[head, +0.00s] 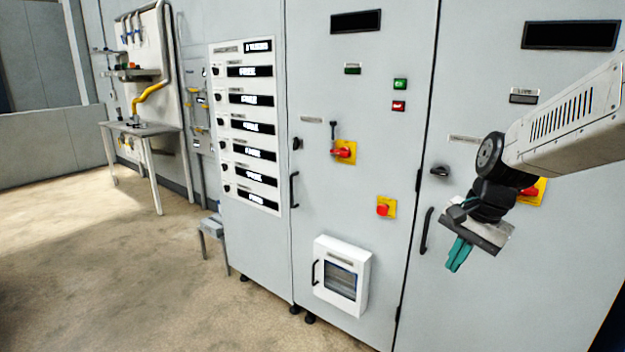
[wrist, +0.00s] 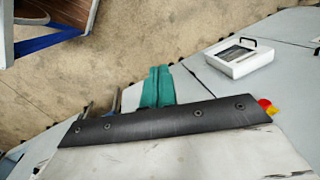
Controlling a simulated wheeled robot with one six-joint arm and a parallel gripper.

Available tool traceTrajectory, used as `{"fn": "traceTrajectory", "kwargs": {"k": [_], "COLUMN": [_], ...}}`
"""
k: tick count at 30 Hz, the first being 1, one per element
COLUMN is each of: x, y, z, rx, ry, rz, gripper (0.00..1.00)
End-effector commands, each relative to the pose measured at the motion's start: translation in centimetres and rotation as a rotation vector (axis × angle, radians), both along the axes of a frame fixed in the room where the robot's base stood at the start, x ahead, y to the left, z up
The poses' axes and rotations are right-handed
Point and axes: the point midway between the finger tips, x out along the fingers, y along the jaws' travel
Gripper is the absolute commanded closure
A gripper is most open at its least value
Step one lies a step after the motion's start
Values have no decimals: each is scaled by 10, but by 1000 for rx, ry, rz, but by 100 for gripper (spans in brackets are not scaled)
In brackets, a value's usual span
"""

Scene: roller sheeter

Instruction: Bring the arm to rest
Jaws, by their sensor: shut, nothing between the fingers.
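My gripper (head: 459,255) is at the right of the head view, in front of the grey cabinet doors. Its teal fingers are together with nothing between them, and they point down. In the wrist view the teal fingers (wrist: 158,88) also lie side by side beyond the dark gripper edge. My arm reaches in from the right edge of the head view, bent at the wrist. The gripper hides a small part of the right cabinet door (head: 540,270).
The grey cabinet carries a red-handled switch (head: 344,151), a red stop button (head: 383,208), door handles and a white windowed box (head: 341,277). A label panel (head: 247,125) is left of it. A workbench (head: 140,129) stands at the back left. The floor (head: 120,260) at left is clear.

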Motion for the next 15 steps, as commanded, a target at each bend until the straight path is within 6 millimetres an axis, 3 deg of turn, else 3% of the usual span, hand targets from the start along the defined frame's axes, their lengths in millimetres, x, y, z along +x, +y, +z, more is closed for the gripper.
{"fn": "traceTrajectory", "kwargs": {"k": [1,3,9,12,15], "x": [-32,-72,-173,-209,-231], "y": [4,6,6,5,4], "z": [7,12,18,18,19], "rx": [-31,-72,-165,-206,-241], "ry": [4,17,41,35,10], "rz": [133,310,700,793,815], "gripper": [100,100,100,100,100]}}
